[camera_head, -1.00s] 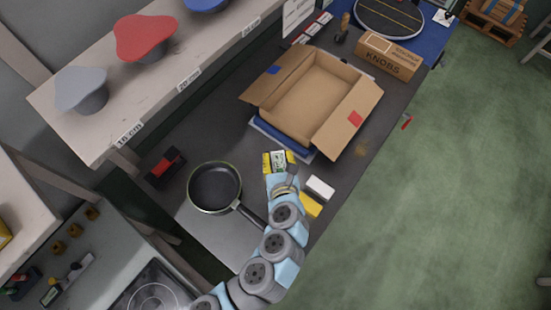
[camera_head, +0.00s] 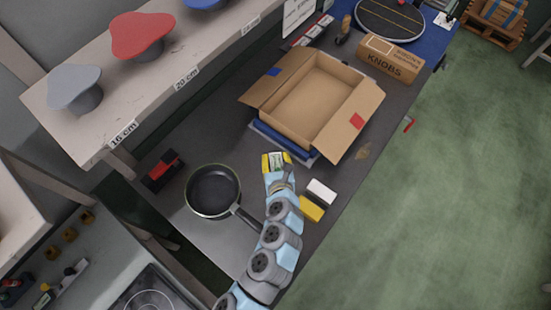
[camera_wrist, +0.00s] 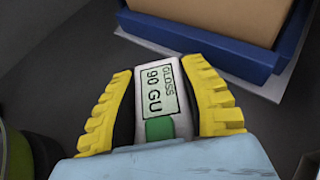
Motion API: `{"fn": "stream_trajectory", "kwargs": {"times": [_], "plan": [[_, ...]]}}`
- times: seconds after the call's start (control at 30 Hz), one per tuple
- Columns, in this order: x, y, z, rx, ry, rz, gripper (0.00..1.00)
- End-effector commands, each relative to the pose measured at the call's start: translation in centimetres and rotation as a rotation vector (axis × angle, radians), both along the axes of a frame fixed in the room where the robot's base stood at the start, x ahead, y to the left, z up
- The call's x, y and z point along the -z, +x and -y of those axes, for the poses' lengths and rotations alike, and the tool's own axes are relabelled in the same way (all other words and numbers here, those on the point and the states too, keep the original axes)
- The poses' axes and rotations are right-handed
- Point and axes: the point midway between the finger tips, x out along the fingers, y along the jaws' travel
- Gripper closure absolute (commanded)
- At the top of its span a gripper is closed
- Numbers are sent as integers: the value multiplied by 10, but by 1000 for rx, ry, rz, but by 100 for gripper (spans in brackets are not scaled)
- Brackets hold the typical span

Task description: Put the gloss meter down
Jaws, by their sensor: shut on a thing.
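The gloss meter (camera_wrist: 158,95) is a pale block with a display reading GLOSS 90 GU and a green patch below it. My gripper (camera_wrist: 165,82) is shut on it, with yellow ribbed fingers along its left and right sides. In the head view the gloss meter (camera_head: 277,161) is small between the yellow fingers, over the dark worktop (camera_head: 235,148), just in front of the open carton. Whether its underside touches the worktop cannot be told.
The open carton (camera_head: 343,147) sits on a blue base (camera_head: 262,133) close beyond my gripper. A frying pan (camera_head: 212,190) stands left. A white block (camera_head: 321,191) and a yellow block (camera_head: 311,209) lie right. A black-and-red item (camera_head: 163,171) lies far left. Some worktop is clear between pan and carton.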

Motion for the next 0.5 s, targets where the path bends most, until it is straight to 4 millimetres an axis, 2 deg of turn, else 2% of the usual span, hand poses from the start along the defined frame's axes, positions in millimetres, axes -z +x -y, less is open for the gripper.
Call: {"fn": "stream_trajectory", "kwargs": {"times": [0.43,0.47,0.5], "plan": [[7,0,0,1,2,0,98],[7,0,0,0,1,0,52],[6,0,0,0,0,0,40]]}}
